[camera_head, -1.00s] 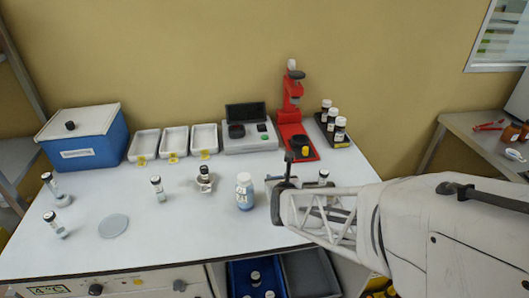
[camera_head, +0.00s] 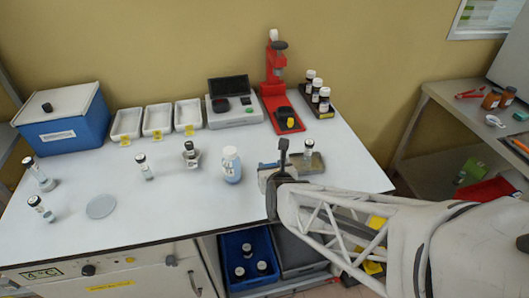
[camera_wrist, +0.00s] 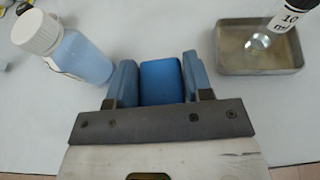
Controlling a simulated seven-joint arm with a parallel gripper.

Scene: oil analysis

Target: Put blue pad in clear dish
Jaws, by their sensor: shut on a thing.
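My gripper (camera_wrist: 160,84) is shut on the blue pad (camera_wrist: 161,85), a small blue block between its two fingers in the wrist view. In the head view my gripper (camera_head: 268,174) is over the right front of the white bench; the pad is hard to make out there, and I cannot tell if it is clear of the bench top. A flat, round, pale grey disc, which looks like the clear dish (camera_head: 101,206), lies at the left front of the bench, far left of my gripper. Nothing shows on it.
A white-capped bottle (camera_head: 231,166) stands just left of my gripper. A metal tray (camera_wrist: 231,52) with a vial is just right. Vials stand left, one on a stand (camera_head: 191,158) between gripper and dish. White trays (camera_head: 158,119) and a red device (camera_head: 274,85) are behind.

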